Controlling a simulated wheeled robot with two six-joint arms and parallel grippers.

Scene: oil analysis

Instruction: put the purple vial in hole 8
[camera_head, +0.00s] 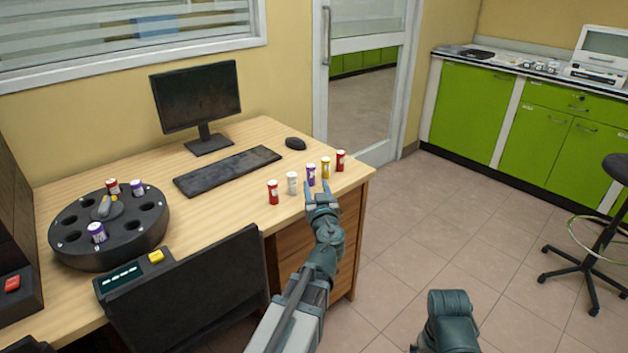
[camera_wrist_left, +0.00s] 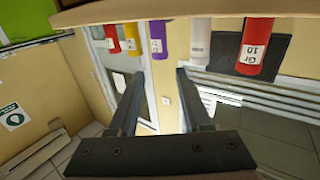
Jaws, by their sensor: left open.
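The purple vial (camera_head: 311,175), with a white label, stands upright in a row of vials near the desk's right edge. In the left wrist view, which is upside down, the purple vial (camera_wrist_left: 157,38) lies between the lines of the two fingers, beyond their tips. My left gripper (camera_head: 318,190) is open and empty, just in front of the purple vial. Its fingers (camera_wrist_left: 157,82) are spread wide. The black round holder (camera_head: 108,228) with several holes stands at the desk's left; I cannot read its hole numbers.
A white vial (camera_head: 292,183) and a red vial (camera_head: 273,192) stand left of the purple one; a yellow vial (camera_head: 325,168) and another red vial (camera_head: 341,161) stand right. A keyboard (camera_head: 228,171), mouse (camera_head: 295,143) and monitor (camera_head: 197,98) are behind. The holder contains several vials.

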